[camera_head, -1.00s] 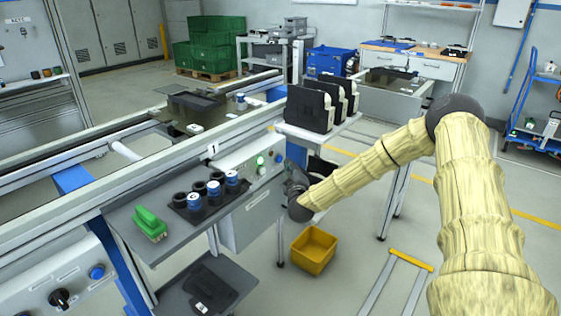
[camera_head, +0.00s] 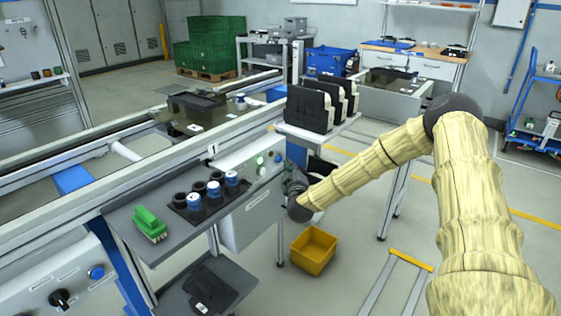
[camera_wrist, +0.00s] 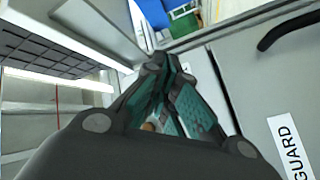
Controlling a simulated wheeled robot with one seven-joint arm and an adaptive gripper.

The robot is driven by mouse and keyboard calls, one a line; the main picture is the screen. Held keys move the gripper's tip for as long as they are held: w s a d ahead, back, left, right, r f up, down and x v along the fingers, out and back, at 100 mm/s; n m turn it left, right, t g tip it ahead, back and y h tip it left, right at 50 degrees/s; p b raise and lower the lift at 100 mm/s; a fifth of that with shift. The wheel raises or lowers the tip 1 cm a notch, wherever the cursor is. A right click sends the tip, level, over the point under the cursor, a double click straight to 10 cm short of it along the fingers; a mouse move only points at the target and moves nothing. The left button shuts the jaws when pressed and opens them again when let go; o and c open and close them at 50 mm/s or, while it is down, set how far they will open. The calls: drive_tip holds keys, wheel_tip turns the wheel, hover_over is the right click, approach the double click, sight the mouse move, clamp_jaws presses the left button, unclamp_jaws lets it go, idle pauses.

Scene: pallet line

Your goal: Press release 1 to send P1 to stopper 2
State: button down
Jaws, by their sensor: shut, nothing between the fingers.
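A control box (camera_head: 250,205) hangs on the near side of the conveyor, beside the label 1 (camera_head: 212,149). It carries a lit green round button (camera_head: 260,160) and blue buttons (camera_head: 278,158); which one is release 1 I cannot tell. A dark pallet (camera_head: 193,113) sits on the conveyor beyond the label; its name cannot be read. My gripper (camera_head: 289,178) is just right of the box's front, its tips mostly hidden in the head view. In the wrist view my gripper (camera_wrist: 168,90) is shut and empty, with teal pads, beside a pale panel marked GUARD (camera_wrist: 265,85).
A grey shelf (camera_head: 150,262) holds a green part (camera_head: 150,224) and a dark rack of blue and black cylinders (camera_head: 212,192). A yellow bin (camera_head: 313,250) stands on the floor below my gripper. Black upright cases (camera_head: 308,109) stand on a table behind. Another control panel (camera_head: 40,290) is at lower left.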

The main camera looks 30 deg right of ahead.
drive_tip(key=shift+w+a, duration=0.15)
drive_tip(key=shift+w, duration=0.15)
drive_tip(key=shift+w+a, duration=0.2)
drive_tip(key=shift+w, duration=0.25)
idle(0.9)
drive_tip(key=shift+s+r+p, duration=0.1)
drive_tip(key=shift+s+p, duration=0.05)
drive_tip(key=shift+p, duration=0.15)
idle(0.3)
drive_tip(key=shift+s+d+p, duration=0.35)
drive_tip(key=shift+s+p, duration=0.05)
drive_tip(key=shift+s, duration=0.3)
